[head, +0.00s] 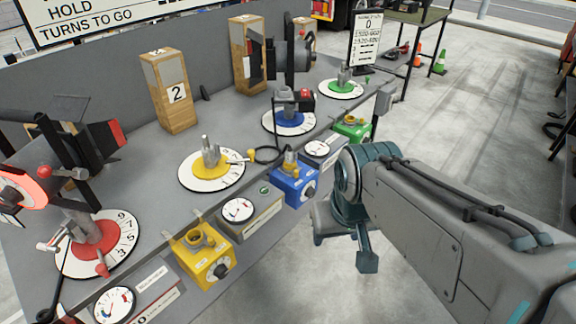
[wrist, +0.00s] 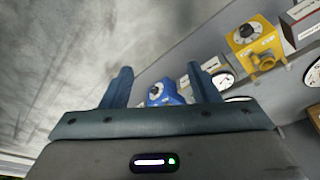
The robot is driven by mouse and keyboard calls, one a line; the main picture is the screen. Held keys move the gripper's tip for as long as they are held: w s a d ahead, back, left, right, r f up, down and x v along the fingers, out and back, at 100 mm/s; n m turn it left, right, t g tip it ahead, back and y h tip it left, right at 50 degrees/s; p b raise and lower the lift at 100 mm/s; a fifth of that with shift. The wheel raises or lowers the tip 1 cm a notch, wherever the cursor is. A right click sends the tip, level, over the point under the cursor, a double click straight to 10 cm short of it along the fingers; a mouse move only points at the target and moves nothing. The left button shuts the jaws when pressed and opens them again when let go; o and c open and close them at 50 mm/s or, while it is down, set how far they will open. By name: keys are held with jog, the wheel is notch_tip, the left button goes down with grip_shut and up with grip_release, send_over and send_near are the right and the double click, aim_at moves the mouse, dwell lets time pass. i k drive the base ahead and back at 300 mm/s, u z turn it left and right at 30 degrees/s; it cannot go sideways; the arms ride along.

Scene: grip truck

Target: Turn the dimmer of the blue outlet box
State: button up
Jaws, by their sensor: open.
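The blue outlet box (head: 285,192) sits at the front edge of the grey bench, with a dark round dimmer (head: 310,190) on its front face. In the wrist view the blue box (wrist: 172,98) shows beyond my gripper (wrist: 160,72), between its two fingers, with the dimmer (wrist: 156,89) facing me. My gripper is open and empty, apart from the box. In the head view my arm comes in from the right, and its end hangs to the right of and below the blue box. The lower part of the box is hidden behind my gripper's body in the wrist view.
A yellow outlet box (head: 190,262) stands left of the blue one, and a green box (head: 351,127) stands right and farther back. Round gauges (head: 237,210) sit between them. A cable (head: 266,155) loops behind the blue box. The floor in front is clear.

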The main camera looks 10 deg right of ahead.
aim_at(311, 193)
jog(key=k, duration=0.65)
jog(key=u, duration=0.45)
jog(key=i, duration=1)
jog(key=z, duration=0.35)
